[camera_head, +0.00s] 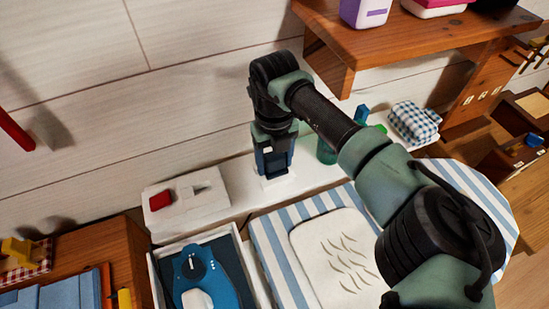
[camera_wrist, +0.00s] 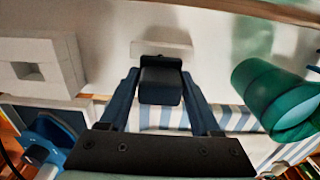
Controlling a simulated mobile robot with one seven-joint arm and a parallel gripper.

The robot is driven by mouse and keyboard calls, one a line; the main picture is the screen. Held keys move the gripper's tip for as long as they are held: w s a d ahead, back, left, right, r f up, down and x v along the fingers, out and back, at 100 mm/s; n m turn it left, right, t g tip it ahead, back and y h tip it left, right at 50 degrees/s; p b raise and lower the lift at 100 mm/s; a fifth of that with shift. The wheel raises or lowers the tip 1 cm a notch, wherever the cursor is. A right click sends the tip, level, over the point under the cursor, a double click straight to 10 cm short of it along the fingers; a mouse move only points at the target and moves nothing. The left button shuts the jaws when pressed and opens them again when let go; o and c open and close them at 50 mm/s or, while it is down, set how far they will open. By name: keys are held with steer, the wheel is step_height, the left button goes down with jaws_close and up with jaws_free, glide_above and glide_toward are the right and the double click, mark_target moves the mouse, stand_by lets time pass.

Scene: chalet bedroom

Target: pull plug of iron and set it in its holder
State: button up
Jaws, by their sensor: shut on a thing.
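My gripper (camera_head: 273,168) points down over the white shelf, and its dark blue fingers also show in the wrist view (camera_wrist: 160,80). The fingers are shut on a black plug (camera_wrist: 161,86). A small white holder block (camera_wrist: 165,49) lies right at the plug, and its base shows below my gripper in the head view (camera_head: 277,184). I cannot tell whether the plug is seated in it or just above. The blue iron (camera_head: 213,276) lies in a white-edged tray (camera_head: 160,283) at the front. It shows partly at the wrist view's lower left (camera_wrist: 50,138).
A white box (camera_head: 187,212) with a red part stands left of my gripper. A green cup (camera_wrist: 278,95) stands close on the right. A striped ironing board (camera_head: 275,245) with a folded cloth (camera_head: 335,250) lies in front. A wooden shelf (camera_head: 385,35) hangs above right.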

steer(key=o, duration=1.5)
steer(key=shift+c, duration=0.2)
step_height(320, 180, up, 13)
steer(key=shift+f, duration=0.1)
